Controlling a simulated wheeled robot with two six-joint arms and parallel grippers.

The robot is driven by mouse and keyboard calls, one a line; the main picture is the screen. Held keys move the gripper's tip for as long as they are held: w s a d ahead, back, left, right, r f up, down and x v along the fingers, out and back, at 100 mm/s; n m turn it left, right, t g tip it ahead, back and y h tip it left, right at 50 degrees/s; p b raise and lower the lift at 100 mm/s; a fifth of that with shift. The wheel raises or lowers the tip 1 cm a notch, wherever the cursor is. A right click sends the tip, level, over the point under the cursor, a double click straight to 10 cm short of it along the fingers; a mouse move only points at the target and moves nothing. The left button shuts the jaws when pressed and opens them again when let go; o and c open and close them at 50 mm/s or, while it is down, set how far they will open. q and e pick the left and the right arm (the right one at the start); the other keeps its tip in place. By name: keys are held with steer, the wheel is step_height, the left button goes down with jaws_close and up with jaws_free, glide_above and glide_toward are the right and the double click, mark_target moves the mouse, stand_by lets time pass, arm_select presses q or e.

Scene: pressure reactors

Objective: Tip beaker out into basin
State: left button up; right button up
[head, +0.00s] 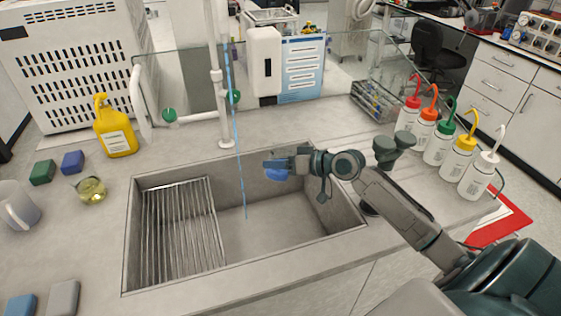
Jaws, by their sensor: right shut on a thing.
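The basin (270,228) is a grey sink set into the bench, with a metal rack (180,225) in its left part. My right gripper (283,161) reaches in from the right, over the back right part of the basin. It is shut on a small blue thing, which looks like the beaker (277,175); the gripper hides much of it. I cannot tell how far the beaker is tilted or what is in it. A thin blue streak (241,180) runs down into the basin left of the gripper. My left gripper is not in view.
A white tap post (218,90) and a glass screen stand behind the basin. A yellow bottle (116,135), a round flask (91,190) and a mug (17,207) stand left. Several wash bottles (440,145) stand right. The bench in front is narrow.

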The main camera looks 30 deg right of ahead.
mark_target(269, 174)
steer(key=shift+s+a+f+m, duration=0.15)
steer(key=shift+a+f+m, duration=0.15)
steer(key=shift+a, duration=0.05)
steer(key=a+f+m+y, duration=0.1)
steer(key=s+a+m+y, duration=0.1)
steer(key=shift+a+f+m, duration=0.15)
steer(key=shift+f+m, duration=0.15)
steer(key=shift+f, duration=0.05)
steer(key=shift+a+r+m+y+p, duration=0.3)
steer(key=shift+r+m+y+p, duration=0.15)
steer(key=shift+m, duration=0.35)
steer(key=shift+s+a+r+m+y+p, duration=0.15)
steer(key=shift+a+r+m+y+p, duration=0.15)
steer(key=shift+m, duration=0.3)
steer(key=shift+a+r+m+t+y, duration=0.15)
steer(key=shift+m+t+y, duration=0.15)
steer(key=shift+m, duration=0.4)
steer(key=shift+s+r+m+y+b, duration=0.1)
steer(key=shift+r+m+y+b, duration=0.2)
steer(key=shift+m, duration=0.4)
steer(key=shift+r+m+t+y, duration=0.3)
steer(key=shift+m+t, duration=0.1)
steer(key=shift+m, duration=0.3)
steer(key=shift+r+m+t+b, duration=0.2)
steer(key=shift+m+t+b, duration=0.15)
steer(key=shift+m, duration=0.25)
steer(key=shift+r+m+t, duration=0.35)
steer(key=shift+r+m, duration=0.3)
steer(key=shift+m, duration=0.55)
